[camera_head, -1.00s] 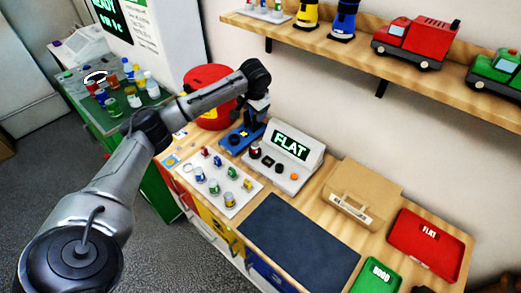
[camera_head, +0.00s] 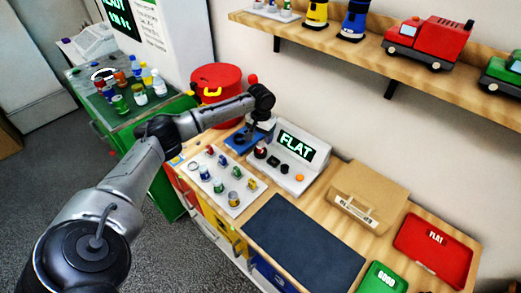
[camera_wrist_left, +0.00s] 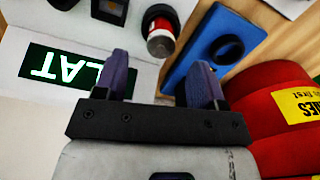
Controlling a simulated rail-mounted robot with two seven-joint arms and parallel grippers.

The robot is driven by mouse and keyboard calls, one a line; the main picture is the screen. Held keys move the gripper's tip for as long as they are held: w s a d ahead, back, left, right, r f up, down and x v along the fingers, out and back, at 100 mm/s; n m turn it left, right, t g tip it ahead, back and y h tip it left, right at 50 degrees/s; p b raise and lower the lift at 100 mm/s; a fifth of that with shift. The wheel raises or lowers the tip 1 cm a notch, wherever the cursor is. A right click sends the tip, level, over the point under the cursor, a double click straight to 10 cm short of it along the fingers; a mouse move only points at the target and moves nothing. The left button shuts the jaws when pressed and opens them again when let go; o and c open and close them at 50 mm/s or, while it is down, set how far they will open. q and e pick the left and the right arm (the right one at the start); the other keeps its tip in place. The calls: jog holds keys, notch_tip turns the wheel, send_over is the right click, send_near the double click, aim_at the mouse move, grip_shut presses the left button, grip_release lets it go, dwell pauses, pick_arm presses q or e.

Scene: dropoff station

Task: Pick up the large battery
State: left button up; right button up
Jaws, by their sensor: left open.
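A red-topped dark cylinder that looks like the large battery (camera_head: 260,150) stands at the left end of the white tester (camera_head: 283,174), whose screen reads FLAT. In the left wrist view this cylinder (camera_wrist_left: 161,32), red, black and pale, lies ahead of the gap between my fingers, apart from them. My left gripper (camera_head: 254,134) is over the tester's left end, near the blue holder, and its fingers are partly hidden by the wrist. In the wrist view the left gripper (camera_wrist_left: 160,72) is open and empty. My right gripper is not in view.
Beside the tester are a blue holder (camera_head: 240,143), a red tub (camera_head: 216,97) and a white board (camera_head: 236,205) with several small batteries. A dark mat (camera_head: 305,245), cardboard box (camera_head: 368,198), red tray (camera_head: 435,248) and green tray (camera_head: 382,278) lie right. A shelf (camera_head: 360,62) overhangs behind.

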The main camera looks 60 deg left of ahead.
aim_at(261, 144)
pick_arm(q)
jog(key=shift+f, duration=2.7)
jog(key=shift+r, duration=0.1)
jog(key=c, duration=1.1)
